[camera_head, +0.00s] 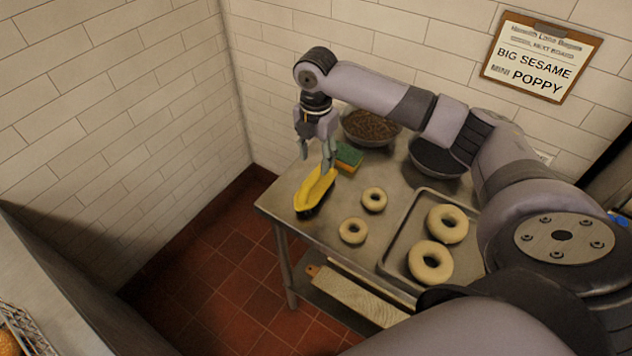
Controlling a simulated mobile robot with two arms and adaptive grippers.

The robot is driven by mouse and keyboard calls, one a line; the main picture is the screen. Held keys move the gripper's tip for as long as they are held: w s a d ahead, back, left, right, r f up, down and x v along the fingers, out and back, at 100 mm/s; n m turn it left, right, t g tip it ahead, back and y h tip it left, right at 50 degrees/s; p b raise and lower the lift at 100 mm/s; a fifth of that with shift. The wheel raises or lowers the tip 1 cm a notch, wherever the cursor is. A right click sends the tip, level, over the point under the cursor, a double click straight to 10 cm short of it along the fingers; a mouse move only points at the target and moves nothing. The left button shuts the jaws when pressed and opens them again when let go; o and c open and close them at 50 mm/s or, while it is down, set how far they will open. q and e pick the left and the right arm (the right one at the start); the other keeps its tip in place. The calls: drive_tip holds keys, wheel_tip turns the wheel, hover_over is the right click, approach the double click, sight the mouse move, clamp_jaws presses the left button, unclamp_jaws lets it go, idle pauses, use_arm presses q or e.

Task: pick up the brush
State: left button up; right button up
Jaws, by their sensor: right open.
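The brush (311,195) is yellow with a dark underside and lies near the left end of the steel table (322,233). My right gripper (315,157) points down above the table at its back left corner. Its fingers are apart, and one fingertip reaches down by the far end of the brush. I cannot tell whether that finger touches it. Nothing shows held between the fingers. My left gripper is not in view.
A green and yellow sponge (348,158) sits close to the brush's far end. Behind are a seed-filled bowl (371,126) and a dark-filled bowl (437,158). Two small bagels (353,231) lie right of the brush, then a tray (391,262) with two large ones.

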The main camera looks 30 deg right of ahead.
sight(318, 172)
drive_tip(key=shift+f, duration=0.75)
drive_tip(key=f, duration=0.1)
drive_tip(key=f+p, duration=0.1)
drive_tip(key=f, duration=0.1)
drive_tip(key=f+p, duration=0.1)
drive_tip(key=f, duration=0.1)
drive_tip(key=shift+s+d, duration=0.15)
drive_tip(key=shift+d, duration=0.1)
drive_tip(key=shift+f, duration=0.15)
drive_tip(key=shift+c, duration=0.4)
clamp_jaws()
